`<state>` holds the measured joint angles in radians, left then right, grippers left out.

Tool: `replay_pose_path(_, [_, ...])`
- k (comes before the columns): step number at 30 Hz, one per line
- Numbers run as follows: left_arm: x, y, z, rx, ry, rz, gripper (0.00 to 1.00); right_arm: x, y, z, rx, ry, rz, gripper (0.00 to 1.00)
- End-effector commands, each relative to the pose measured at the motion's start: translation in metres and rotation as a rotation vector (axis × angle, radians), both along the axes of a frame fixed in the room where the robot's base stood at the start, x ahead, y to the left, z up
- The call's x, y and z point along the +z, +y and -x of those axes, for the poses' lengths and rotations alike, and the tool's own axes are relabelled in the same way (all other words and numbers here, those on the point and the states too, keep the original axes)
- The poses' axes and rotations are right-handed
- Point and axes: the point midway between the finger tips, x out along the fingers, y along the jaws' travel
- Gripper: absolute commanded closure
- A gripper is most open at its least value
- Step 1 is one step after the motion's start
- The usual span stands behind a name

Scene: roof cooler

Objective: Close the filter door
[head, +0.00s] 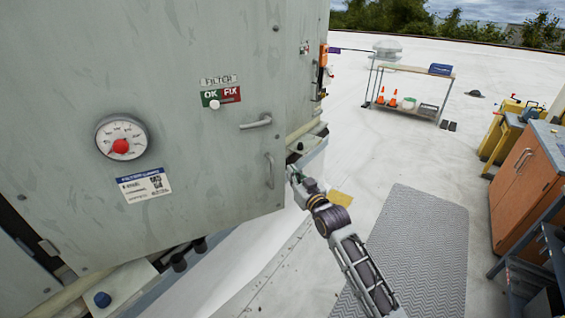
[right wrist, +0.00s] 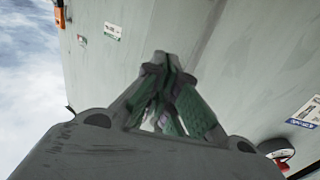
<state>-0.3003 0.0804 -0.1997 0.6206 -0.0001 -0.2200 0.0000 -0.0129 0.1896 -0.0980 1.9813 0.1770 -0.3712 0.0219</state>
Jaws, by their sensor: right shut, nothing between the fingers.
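The filter door (head: 190,170) is a large grey-green panel filling the left of the head view. It has a round gauge (head: 122,137) with a red centre, a FILTER OK/FIX label (head: 221,97) and two bar handles, one upper (head: 256,122) and one lower (head: 269,171). I cannot tell how far the door stands from its frame. My right gripper (head: 291,171) is at the door's lower right edge, just right of the lower handle; contact is unclear. In the right wrist view its fingers (right wrist: 165,65) are together and empty, before grey-green panelling. My left gripper is not in view.
A grey mat (head: 420,245) lies on the white roof right of my arm. An orange-brown cabinet (head: 525,170) stands at the right edge. A shelf table (head: 415,70) with cones and a blue box stands at the back. The roof between is mostly clear.

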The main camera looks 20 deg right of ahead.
Motion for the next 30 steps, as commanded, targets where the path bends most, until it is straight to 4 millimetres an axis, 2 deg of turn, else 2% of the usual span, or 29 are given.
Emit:
replay_pose_path(21, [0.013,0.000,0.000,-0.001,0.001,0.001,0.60,0.001,0.011,-0.061,0.000,0.000,0.000,1.00])
replay_pose_path(30, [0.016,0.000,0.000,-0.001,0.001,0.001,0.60,0.001,0.014,-0.076,0.001,0.000,-0.001,1.00])
